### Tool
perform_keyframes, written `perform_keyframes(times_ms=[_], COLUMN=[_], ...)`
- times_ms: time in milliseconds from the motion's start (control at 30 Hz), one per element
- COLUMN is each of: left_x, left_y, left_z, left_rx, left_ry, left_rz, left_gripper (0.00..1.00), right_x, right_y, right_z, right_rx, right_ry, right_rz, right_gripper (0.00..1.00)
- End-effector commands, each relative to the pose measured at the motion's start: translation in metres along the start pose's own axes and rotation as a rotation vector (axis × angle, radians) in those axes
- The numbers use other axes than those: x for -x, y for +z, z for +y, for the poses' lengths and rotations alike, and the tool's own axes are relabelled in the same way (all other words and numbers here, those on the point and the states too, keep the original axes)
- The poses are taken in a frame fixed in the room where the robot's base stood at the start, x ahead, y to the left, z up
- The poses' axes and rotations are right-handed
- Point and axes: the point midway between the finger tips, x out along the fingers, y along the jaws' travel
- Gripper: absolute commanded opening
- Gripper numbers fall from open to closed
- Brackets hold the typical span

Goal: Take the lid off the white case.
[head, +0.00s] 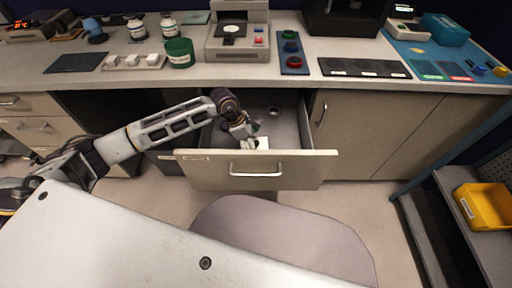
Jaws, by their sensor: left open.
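A small white object (263,143), which looks like the white case, lies in the pulled-out drawer (255,172), close behind its front panel. My left gripper (250,140) points down into the drawer at the left side of the white object and hides part of it. It is open. I cannot tell whether its fingers touch the white object, or whether a lid is on it. My right gripper is not in view.
A round metallic item (273,111) lies farther back in the drawer. The counter (190,74) above holds a green cup (179,53), a grey device (238,36) and button panels. A grey chair (280,240) stands in front. A yellow bin (485,206) is at right.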

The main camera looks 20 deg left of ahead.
Motion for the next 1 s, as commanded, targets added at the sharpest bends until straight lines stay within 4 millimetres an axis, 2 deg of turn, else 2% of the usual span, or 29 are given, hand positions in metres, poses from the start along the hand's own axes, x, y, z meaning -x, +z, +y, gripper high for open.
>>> perform_keyframes(times_ms=[500,767,1000], left_x=[-0.003,-0.003,-0.003], left_y=[0.000,0.000,0.000], left_z=[0.000,0.000,0.000], left_rx=[0.000,0.000,0.000], left_ry=[0.000,0.000,0.000], left_rz=[0.000,0.000,0.000], left_gripper=[1.00,0.68,0.66], right_x=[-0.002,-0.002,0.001], right_y=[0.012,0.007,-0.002], right_z=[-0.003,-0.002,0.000], right_rx=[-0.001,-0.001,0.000], right_ry=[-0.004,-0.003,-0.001], right_rz=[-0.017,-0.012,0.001], right_gripper=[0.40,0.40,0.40])
